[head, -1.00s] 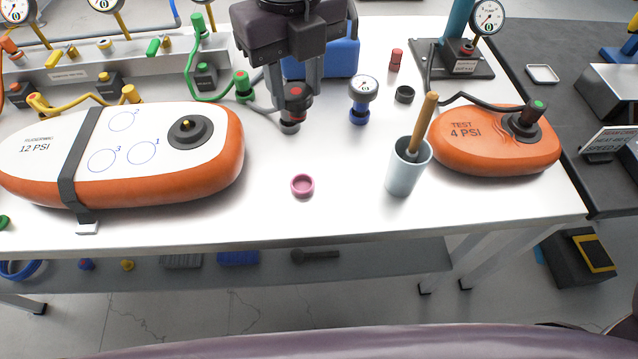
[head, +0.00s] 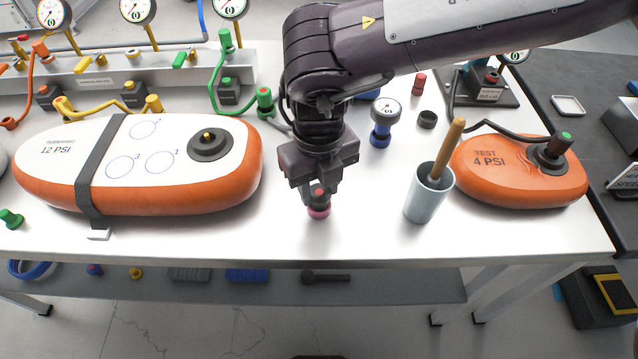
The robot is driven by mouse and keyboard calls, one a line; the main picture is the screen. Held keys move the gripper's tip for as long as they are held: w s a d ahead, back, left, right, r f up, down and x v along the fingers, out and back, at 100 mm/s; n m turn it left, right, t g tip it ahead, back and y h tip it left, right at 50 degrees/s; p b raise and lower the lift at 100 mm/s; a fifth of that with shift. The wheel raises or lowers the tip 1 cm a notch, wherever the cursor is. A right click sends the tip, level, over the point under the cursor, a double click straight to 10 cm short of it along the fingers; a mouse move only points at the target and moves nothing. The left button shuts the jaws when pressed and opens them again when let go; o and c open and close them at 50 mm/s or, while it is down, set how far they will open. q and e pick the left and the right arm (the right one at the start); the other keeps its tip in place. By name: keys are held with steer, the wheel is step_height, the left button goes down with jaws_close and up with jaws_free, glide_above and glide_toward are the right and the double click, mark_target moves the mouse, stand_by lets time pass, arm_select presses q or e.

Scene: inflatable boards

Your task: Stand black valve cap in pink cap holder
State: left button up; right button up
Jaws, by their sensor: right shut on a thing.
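The black valve cap (head: 319,199) has a red mark on top and is between the fingers of my right gripper (head: 318,190). The right gripper is shut on it and points down. The pink cap holder (head: 318,212) is on the white table directly below the cap. The cap's lower end is at the holder's mouth; I cannot tell whether it is seated inside or just above. The cap looks about upright. My left gripper is not in view.
A grey-blue cup (head: 421,204) with a wooden-handled tool stands to the right. The white-and-orange board (head: 175,199) lies to the left, the orange test board (head: 519,180) to the right. A blue gauge (head: 380,138) stands behind. The table front (head: 250,238) is clear.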

mark_target(318, 191)
steer(key=shift+f, duration=0.1)
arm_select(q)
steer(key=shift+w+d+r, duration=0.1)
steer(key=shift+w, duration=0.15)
arm_select(e)
steer(key=shift+f, duration=0.15)
steer(key=o, duration=0.9)
steer(key=shift+o, duration=0.2)
steer(key=shift+r, duration=0.35)
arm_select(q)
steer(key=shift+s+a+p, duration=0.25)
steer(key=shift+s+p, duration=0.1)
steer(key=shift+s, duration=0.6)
arm_select(e)
step_height(318, 191, up, 12)
steer(key=shift+f, duration=0.15)
